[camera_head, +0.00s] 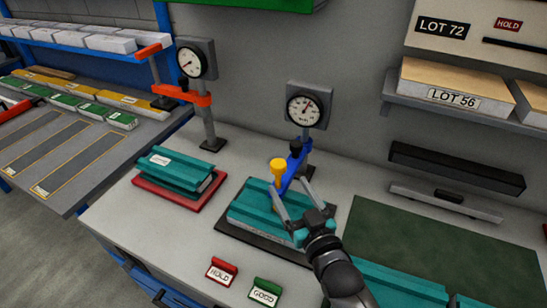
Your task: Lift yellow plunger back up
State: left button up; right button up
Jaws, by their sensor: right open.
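The yellow plunger (278,170) stands upright at the front of a blue gauge arm (293,166), above a teal panel (250,208) on a dark mat. A round dial gauge (305,110) is mounted behind it. My right gripper (290,187) reaches in from the lower right. Its two fingers are spread, one near the plunger's lower part and one by the blue arm; I cannot tell whether they touch either. The plunger's lower end is partly hidden. My left gripper is out of view.
A red gauge stand (190,94) and a teal panel on a red tray (160,192) are to the left. Red HOLD (221,271) and green GOOD (264,292) markers lie at the front. A dark green mat (430,250) is at the right, with shelves above.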

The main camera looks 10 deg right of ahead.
aim_at(281, 173)
jog(key=w, duration=0.3)
jog(key=w+a, duration=0.1)
jog(key=w, duration=0.5)
jog(key=shift+w+a, duration=0.15)
jog(key=shift+a, duration=0.2)
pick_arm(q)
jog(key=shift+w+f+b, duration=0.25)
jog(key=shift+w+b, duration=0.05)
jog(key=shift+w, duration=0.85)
pick_arm(e)
jog(key=shift+w+a, duration=0.15)
jog(key=shift+w, duration=0.65)
jog(key=shift+c, duration=0.3)
grip_shut()
